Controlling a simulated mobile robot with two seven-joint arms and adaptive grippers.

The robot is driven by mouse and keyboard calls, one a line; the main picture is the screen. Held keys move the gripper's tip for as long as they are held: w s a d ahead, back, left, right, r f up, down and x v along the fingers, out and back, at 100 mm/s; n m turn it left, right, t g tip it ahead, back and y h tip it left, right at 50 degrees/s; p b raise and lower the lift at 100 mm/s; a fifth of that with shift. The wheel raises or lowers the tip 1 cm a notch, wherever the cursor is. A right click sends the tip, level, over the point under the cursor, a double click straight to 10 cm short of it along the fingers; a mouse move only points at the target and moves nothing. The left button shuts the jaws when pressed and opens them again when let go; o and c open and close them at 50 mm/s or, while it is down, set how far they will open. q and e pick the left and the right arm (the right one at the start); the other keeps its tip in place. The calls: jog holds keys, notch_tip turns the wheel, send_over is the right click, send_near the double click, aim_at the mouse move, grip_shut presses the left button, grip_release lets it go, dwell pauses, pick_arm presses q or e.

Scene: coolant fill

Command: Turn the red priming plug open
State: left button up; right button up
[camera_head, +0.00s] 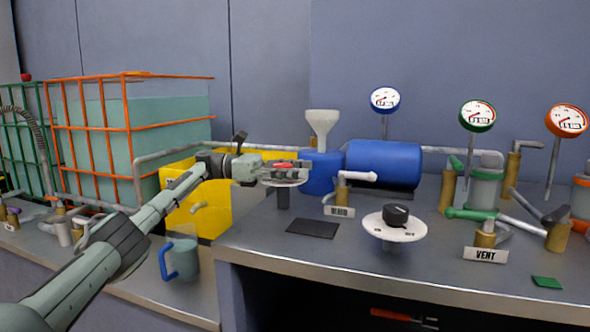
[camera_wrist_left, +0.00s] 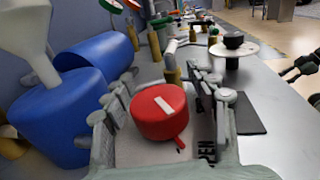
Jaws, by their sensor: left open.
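The red priming plug (camera_wrist_left: 160,110) is a round red cap with a white mark on top and a small red tab at its near lower side. It sits on a pale round plate on a post; in the head view only a bit of the plug (camera_head: 283,165) shows behind my fingers. My left gripper (camera_head: 292,172) is open at the plug. In the left wrist view its fingers (camera_wrist_left: 165,105) stand on either side of the plug; whether they touch it I cannot tell. A dark shape at that view's right edge seems to be my right gripper (camera_wrist_left: 303,70), its jaws unclear.
A white funnel (camera_head: 322,125) and a blue tank (camera_head: 384,163) stand behind the plug. The BLEED valve (camera_head: 343,190), a black dial (camera_head: 396,215) and the VENT valve (camera_head: 485,240) are to the right. A dark mat (camera_head: 313,228) lies in front.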

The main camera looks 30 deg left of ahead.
pick_arm(q)
jog(key=shift+v, duration=3.7)
jog(key=shift+o, duration=0.3)
jog(key=shift+d, duration=0.1)
